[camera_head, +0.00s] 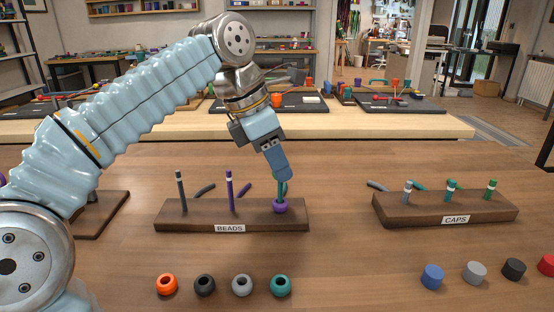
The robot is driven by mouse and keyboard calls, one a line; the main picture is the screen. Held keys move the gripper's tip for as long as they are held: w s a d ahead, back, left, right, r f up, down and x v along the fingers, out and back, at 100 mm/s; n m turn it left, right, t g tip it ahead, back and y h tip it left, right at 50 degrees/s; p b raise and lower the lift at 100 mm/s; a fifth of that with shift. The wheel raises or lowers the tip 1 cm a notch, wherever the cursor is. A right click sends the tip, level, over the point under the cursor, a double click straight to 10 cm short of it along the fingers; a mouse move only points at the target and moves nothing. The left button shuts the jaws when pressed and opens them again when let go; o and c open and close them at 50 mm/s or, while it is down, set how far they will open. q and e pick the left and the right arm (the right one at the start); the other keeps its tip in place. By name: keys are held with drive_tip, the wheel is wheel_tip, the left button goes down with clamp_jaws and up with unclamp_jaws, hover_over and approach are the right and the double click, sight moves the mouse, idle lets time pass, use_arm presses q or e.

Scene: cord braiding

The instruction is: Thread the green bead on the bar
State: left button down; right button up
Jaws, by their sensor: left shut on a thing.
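The green bead (281,285) is a teal ring on the table in front of the BEADS block, at the right end of a row of loose beads. The BEADS block (180,220) carries a grey bar (181,190), a purple bar (230,190) and a green bar (280,191). A purple bead (280,207) sits around the foot of the green bar. My left gripper (282,178) points down over the green bar and is shut at its top; the fingers hide that end. My right gripper is not in view.
Orange (167,285), black (205,285) and grey (242,285) beads lie left of the green one. The CAPS block (445,208) with three short bars stands at the right. Loose caps (433,276) lie in front of it. The table between the blocks is clear.

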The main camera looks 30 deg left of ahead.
use_arm(q)
drive_tip(key=shift+f+b, duration=0.35)
drive_tip(key=shift+f, duration=0.2)
idle(0.4)
drive_tip(key=shift+c, duration=2.4)
unclamp_jaws()
drive_tip(key=shift+r, duration=0.15)
drive_tip(key=p+v, duration=0.5)
drive_tip(key=shift+s+a+r+p, duration=0.1)
drive_tip(key=shift+s+r+p, duration=0.05)
drive_tip(key=shift+r+p, duration=0.2)
